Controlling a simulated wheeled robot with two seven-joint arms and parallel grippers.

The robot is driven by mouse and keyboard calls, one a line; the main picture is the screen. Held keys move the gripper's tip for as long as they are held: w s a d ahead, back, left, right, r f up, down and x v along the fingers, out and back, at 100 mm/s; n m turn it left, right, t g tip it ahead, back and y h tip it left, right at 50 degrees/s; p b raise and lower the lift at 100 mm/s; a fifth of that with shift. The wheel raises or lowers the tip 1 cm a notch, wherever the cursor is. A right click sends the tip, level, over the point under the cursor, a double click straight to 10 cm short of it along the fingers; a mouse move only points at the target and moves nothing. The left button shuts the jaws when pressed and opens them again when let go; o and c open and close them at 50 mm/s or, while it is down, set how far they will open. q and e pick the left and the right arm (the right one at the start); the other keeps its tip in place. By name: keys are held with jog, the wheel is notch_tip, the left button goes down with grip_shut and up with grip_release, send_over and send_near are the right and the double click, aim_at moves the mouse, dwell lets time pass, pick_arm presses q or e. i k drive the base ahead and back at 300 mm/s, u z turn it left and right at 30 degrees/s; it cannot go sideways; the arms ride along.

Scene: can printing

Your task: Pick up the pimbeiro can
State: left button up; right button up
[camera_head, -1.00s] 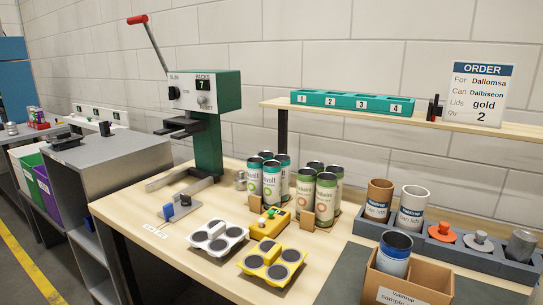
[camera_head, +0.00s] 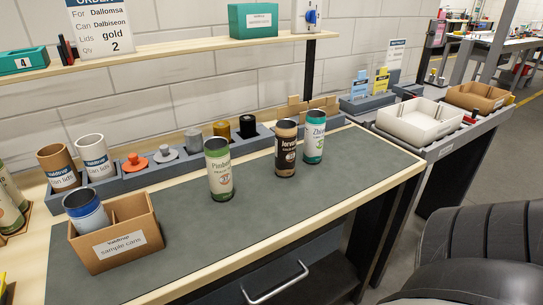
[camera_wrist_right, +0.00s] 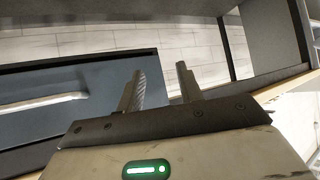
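The pimbeiro can (camera_head: 219,170), white and green with the lettering "Pimb...", stands upright on the grey mat (camera_head: 180,235) in the head view. To its right stand a dark brown and tan can (camera_head: 286,148) and a teal and white can (camera_head: 313,138), both upright and apart from it. My right gripper (camera_wrist_right: 160,88) shows in the right wrist view with its two fingers apart and nothing between them. It is away from the cans. My left gripper is in no current view.
A cardboard sample cans box (camera_head: 125,243) holding a blue can stands left on the mat. Behind is a grey rack (camera_head: 140,180) with lid cups and coloured knobs. A shelf (camera_head: 180,53) runs above. The mat right of the box is mostly clear.

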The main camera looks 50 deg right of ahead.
aim_at(216, 149)
jog(key=u, duration=0.9)
jog(key=k, duration=0.5)
jog(key=z, duration=0.85)
